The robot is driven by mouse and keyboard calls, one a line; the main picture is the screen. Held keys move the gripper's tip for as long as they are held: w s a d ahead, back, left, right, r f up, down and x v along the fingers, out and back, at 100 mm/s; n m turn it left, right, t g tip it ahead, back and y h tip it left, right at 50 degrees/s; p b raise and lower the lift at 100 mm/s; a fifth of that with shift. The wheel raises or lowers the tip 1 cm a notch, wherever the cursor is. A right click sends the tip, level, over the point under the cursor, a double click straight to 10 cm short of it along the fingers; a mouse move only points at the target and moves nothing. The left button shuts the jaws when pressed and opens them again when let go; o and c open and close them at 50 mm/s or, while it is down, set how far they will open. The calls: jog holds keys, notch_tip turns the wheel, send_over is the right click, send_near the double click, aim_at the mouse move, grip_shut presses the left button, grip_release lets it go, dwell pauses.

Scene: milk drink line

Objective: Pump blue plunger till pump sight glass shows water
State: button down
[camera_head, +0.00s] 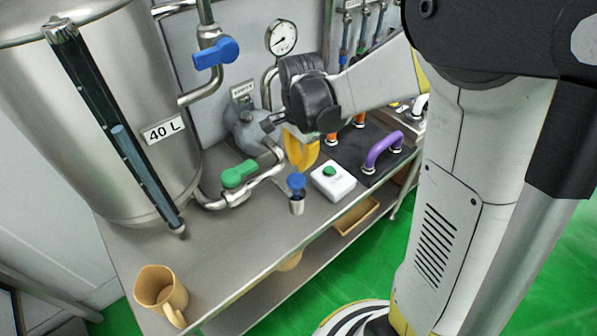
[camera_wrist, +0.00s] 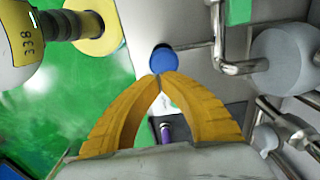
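The blue plunger knob (camera_head: 296,183) tops a small metal cylinder (camera_head: 297,204) near the table's front edge. The knob also shows in the wrist view (camera_wrist: 163,59), just beyond my fingertips. My gripper (camera_head: 302,166) has yellow fingers, close above and behind the knob in the head view. In the wrist view its fingertips (camera_wrist: 160,78) meet with nothing visible between them; whether they touch the knob I cannot tell. A grey rounded pump-like body (camera_head: 245,128) stands behind, under a small label. I cannot make out a pump sight glass.
A steel tank (camera_head: 90,120) marked 40 L carries a long level tube (camera_head: 130,150) with blue in it. A green-handled valve (camera_head: 239,174), a white box with a green button (camera_head: 332,181) and a purple handle (camera_head: 382,148) surround the plunger. A tan mug (camera_head: 160,290) stands front left.

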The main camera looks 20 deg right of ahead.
aim_at(300, 178)
jog(key=shift+d+r+p, duration=0.1)
jog(key=shift+r+p, duration=0.4)
jog(key=shift+r, duration=2.2)
notch_tip(300, 178, up, 4)
jog(key=shift+w+f+p, duration=0.1)
jog(key=shift+w+p, duration=0.05)
jog(key=shift+p, duration=0.25)
jog(key=shift+f, duration=0.1)
notch_tip(300, 178, down, 14)
jog(key=b, duration=0.4)
